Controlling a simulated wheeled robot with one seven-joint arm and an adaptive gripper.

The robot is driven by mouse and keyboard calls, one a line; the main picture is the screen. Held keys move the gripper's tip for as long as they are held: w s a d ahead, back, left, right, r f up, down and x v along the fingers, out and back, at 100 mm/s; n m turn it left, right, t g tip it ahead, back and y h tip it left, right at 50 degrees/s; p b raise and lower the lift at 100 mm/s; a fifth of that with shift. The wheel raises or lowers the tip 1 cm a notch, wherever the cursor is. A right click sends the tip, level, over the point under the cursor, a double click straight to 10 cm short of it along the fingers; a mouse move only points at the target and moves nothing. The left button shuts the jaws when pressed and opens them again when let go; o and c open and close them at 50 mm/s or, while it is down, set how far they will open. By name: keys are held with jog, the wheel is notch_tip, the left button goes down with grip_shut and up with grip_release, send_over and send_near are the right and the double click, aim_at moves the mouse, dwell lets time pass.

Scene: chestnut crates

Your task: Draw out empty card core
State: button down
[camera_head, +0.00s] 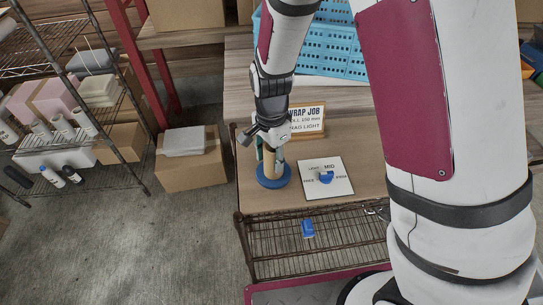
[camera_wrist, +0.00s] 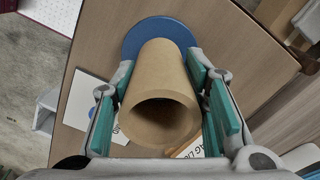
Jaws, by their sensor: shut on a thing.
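The card core (camera_wrist: 162,105) is a plain brown hollow tube; in the wrist view its open end faces the camera. It also shows in the head view (camera_head: 269,163), upright over a round blue base (camera_head: 273,181). The blue base shows behind the core in the wrist view (camera_wrist: 160,32). My gripper (camera_head: 269,150) is shut on the core, with green finger pads on both sides of it in the wrist view (camera_wrist: 168,100). Whether the core's lower end is still on the base's post cannot be told.
A white dial card (camera_head: 326,184) with a blue knob lies right of the base. A "WRAP JOB" sign (camera_head: 307,120) and a blue crate (camera_head: 335,62) stand behind. A wire shelf (camera_head: 325,252) with a small blue item (camera_head: 308,229) is in front. Loaded racks are at left.

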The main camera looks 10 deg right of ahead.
aim_at(269, 153)
jog(key=shift+r+p, duration=0.4)
jog(key=shift+r, duration=0.15)
jog(key=c, duration=1.8)
grip_release()
grip_shut()
jog(key=shift+r+p, duration=1)
jog(key=shift+r, duration=0.65)
